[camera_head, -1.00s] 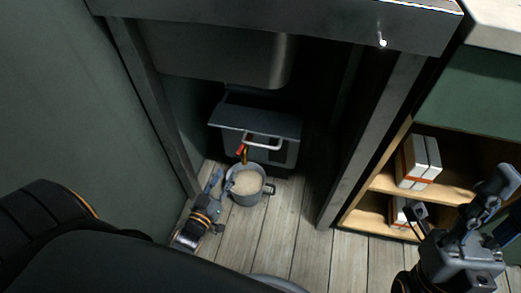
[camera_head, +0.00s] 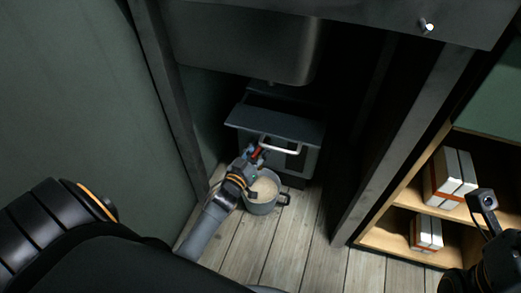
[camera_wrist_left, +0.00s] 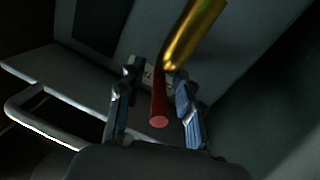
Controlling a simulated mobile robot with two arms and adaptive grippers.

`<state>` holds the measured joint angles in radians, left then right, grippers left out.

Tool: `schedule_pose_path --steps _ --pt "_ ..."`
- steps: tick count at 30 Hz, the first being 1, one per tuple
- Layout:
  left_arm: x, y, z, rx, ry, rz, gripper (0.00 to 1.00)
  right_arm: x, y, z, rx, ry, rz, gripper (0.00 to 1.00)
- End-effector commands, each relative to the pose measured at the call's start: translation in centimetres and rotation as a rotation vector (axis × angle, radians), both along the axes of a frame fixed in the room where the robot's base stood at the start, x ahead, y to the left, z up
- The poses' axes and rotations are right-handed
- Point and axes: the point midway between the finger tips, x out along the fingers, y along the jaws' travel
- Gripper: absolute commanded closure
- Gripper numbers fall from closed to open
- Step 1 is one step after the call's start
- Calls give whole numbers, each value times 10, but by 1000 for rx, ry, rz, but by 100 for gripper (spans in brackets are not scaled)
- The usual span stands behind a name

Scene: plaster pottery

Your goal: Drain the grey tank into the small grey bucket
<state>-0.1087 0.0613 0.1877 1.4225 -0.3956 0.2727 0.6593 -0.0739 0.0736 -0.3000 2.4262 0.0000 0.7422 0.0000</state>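The grey tank (camera_head: 300,160) stands under the sink, with a sloping lid and a pale bar handle on its front. The small grey bucket (camera_head: 262,208) stands on the floor before it and holds pale, cloudy contents. My left gripper (camera_head: 254,154) is at the tank's front, above the bucket. In the left wrist view its fingers (camera_wrist_left: 155,108) are apart, on either side of a red valve handle (camera_wrist_left: 158,106), with gaps showing. A brass spout (camera_wrist_left: 190,35) is beside the handle. My right gripper (camera_head: 486,212) is partly in view at the right edge; its fingers are unclear.
A metal sink (camera_head: 245,50) hangs over the tank, between frame legs, one of them (camera_head: 395,140) on the right. A wooden shelf (camera_head: 390,240) at right holds white and orange boxes (camera_head: 450,178). A green wall (camera_head: 70,90) closes the left side. Plank floor (camera_head: 300,235) is clear right of the bucket.

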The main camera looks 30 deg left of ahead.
Motion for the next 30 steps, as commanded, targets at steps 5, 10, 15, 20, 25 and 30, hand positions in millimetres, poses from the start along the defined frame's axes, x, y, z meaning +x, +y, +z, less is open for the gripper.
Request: schedule_pose_path --steps 5,10,15,20,25,30 --pt "5 0 0 0 0 0 64 0 0 1 -1 -8 0 66" --pt "5 0 0 0 1 0 64 0 0 2 -1 -8 0 66" --pt "4 0 0 0 0 0 97 0 0 2 -1 -8 0 66" --pt "4 0 0 -1 0 -1 100 0 0 2 -1 -8 1 66" --pt "4 0 1 -1 0 -5 100 0 0 2 0 -9 1 66" --pt "3 2 2 2 1 -41 100 -1 0 6 2 -9 1 66"
